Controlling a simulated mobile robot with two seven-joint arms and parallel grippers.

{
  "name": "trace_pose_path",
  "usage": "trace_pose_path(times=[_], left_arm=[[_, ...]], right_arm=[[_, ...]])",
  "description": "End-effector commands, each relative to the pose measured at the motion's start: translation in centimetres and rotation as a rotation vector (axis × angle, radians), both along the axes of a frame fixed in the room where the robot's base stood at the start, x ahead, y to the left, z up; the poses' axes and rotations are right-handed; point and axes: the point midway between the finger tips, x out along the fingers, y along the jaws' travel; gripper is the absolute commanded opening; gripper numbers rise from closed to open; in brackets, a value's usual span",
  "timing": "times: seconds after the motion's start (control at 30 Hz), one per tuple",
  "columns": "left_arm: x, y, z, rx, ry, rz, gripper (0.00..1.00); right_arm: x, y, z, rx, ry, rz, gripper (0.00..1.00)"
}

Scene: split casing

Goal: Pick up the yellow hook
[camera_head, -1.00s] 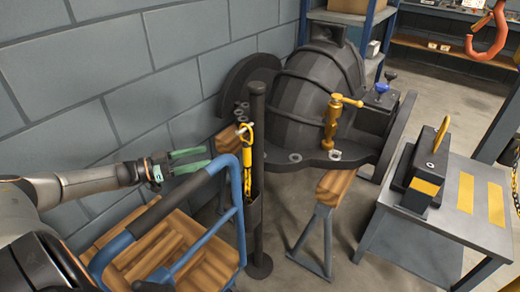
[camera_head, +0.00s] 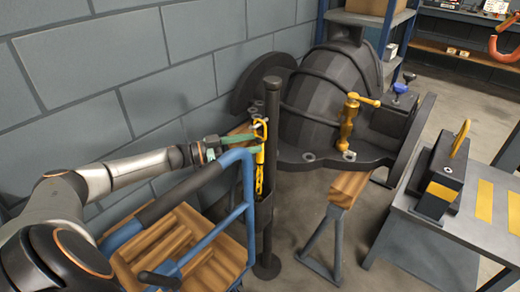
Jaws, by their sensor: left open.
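The yellow hook (camera_head: 260,130) hangs at the upper part of a dark upright post (camera_head: 272,100), with a yellow chain (camera_head: 259,178) running down below it. My left gripper (camera_head: 240,142) has green fingers and comes in from the left, open, with its fingertips close to the hook's left side. I cannot tell whether they touch it. The rail of the cart hides part of the lower finger. My right gripper is not in view.
A blue-railed cart with a wooden deck (camera_head: 185,240) stands below my left arm. The dark casing (camera_head: 320,95) with a yellow valve (camera_head: 348,122) is behind and right of the post. A grey table (camera_head: 440,232) stands at right, with floor between.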

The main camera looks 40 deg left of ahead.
Motion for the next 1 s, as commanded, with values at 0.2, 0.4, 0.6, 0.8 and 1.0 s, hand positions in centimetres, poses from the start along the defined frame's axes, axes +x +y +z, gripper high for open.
trace_pose_path(times=[0.2, 0.4, 0.6, 0.8, 1.0], left_arm=[[1.52, -0.98, -0.04, 0.001, 0.0, 0.001, 0.66], [1.56, -1.03, -0.07, 0.001, 0.002, 0.001, 0.66], [1.54, -1.03, -0.07, 0.001, 0.002, 0.001, 0.48], [1.53, -1.02, -0.06, 0.001, 0.002, 0.0, 0.25], [1.52, -1.02, -0.07, 0.002, 0.001, 0.0, 0.03]], right_arm=[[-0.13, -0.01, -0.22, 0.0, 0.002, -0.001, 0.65], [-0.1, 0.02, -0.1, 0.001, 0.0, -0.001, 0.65], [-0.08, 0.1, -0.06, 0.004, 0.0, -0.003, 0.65], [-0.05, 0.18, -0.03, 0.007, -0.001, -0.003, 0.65], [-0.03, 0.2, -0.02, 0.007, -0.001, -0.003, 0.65]])
